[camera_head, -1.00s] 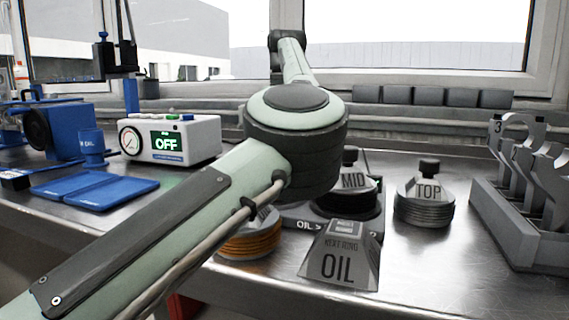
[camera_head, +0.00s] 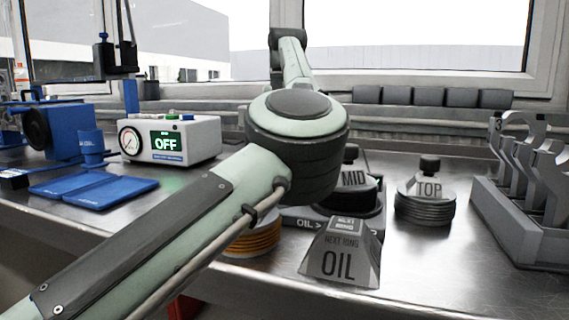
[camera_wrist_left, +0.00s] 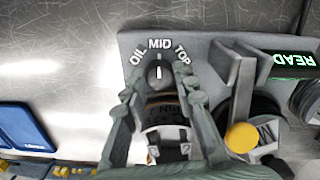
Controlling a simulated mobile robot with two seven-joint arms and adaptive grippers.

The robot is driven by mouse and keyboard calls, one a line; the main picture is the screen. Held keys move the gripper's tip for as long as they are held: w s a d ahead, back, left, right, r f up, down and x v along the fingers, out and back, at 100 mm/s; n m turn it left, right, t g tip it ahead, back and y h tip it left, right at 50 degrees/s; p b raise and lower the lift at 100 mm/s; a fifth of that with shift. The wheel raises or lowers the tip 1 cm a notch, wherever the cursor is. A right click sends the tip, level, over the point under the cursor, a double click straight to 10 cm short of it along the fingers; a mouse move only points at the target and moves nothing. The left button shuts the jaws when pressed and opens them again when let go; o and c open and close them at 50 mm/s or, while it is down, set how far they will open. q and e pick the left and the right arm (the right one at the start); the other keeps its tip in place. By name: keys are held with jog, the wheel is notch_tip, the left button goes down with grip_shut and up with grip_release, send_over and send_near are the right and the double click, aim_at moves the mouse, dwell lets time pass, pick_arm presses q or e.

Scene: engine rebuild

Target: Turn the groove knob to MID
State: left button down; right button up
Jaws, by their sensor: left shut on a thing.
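In the left wrist view the groove knob (camera_wrist_left: 160,76) is a dark round knob on a grey panel, below the printed words OIL, MID and TOP. Its white pointer line stands upright and points at MID. My left gripper (camera_wrist_left: 160,88) has its fingers on both sides of the knob and is shut on it. In the head view my left arm crosses the bench, and its large joint hides the gripper and the knob. My right gripper is in neither view.
In the head view a MID ring stack (camera_head: 354,190), a TOP ring stack (camera_head: 427,196) and an OIL sign (camera_head: 341,258) stand near my arm. A grey rack (camera_head: 520,228) is at right. A gauge box (camera_head: 196,140) reading OFF and a blue mat (camera_head: 95,188) are at left.

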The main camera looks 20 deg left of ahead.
pick_arm(q)
jog(key=shift+m, duration=0.3)
dwell(0.4)
jog(key=c, duration=1.2)
grip_release()
jog(key=shift+d+r, duration=0.1)
jog(key=shift+r, duration=3.7)
